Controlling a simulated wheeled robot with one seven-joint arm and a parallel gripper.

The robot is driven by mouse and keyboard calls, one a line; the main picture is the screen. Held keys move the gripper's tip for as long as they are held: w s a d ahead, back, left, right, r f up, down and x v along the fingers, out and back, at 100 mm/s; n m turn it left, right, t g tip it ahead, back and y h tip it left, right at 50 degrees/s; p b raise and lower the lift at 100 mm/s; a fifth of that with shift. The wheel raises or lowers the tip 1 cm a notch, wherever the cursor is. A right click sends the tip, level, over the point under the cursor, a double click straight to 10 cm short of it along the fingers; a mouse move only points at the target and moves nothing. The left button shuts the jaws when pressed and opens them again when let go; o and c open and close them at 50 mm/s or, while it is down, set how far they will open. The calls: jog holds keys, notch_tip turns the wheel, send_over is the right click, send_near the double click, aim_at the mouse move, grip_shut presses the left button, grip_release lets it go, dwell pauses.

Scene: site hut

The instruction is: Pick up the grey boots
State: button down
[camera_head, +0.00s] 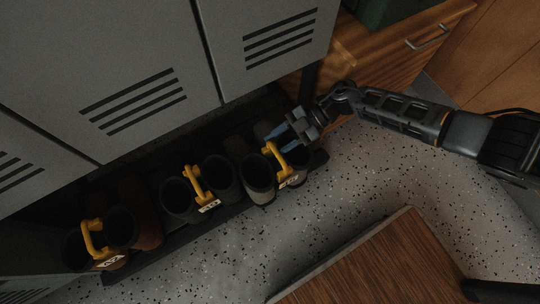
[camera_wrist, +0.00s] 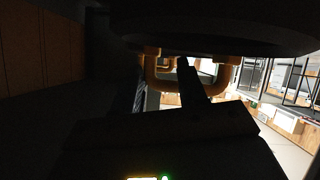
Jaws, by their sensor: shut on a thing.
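A grey pair of boots (camera_head: 258,176) stands at the right end of the dark rack under the lockers, with a yellow carrying handle (camera_head: 276,158) and a white tag. My gripper (camera_head: 280,140) reaches in from the right, its blue fingers at the top of that handle. It is shut on the handle. In the wrist view the handle (camera_wrist: 157,84) hangs around a dark finger, under a dark shape that fills the top. Whether the boots are clear of the rack cannot be told.
A darker pair of boots (camera_head: 222,178) with a yellow handle stands close on the left. A brown pair (camera_head: 140,215) is at the far left. Grey lockers (camera_head: 120,60) rise behind, a wooden drawer unit (camera_head: 400,50) is at upper right, and a wooden top (camera_head: 380,265) is in front. Speckled floor lies between.

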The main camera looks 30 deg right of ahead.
jog(key=shift+r, duration=0.15)
dwell(0.6)
jog(key=shift+r+p, duration=1.35)
jog(key=shift+r, duration=0.75)
jog(key=s+d+r+p, duration=0.5)
jog(key=s+r+p, duration=0.1)
jog(key=s, duration=0.4)
notch_tip(320, 180, up, 25)
jog(key=p, duration=2.4)
jog(key=shift+d, duration=0.2)
jog(key=shift+s+a, duration=0.1)
